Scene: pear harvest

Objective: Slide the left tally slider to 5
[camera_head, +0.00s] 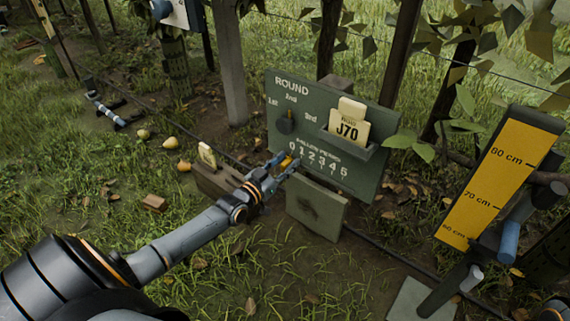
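The green board (276,98) stands upright in the middle of the head view. Its lower part carries a row of white numbers from 0 to 5 (317,160). A small orange-yellow piece (287,161), apparently the tally slider, shows near the low end of that row. My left gripper (285,163) reaches in from the lower left to the board's lower left edge. Its fingers are parted, with the orange piece between or just behind them. I cannot tell whether they touch it. The fingers hide part of the slider and its track. My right gripper is out of view.
A yellow height gauge (497,180) stands at right.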

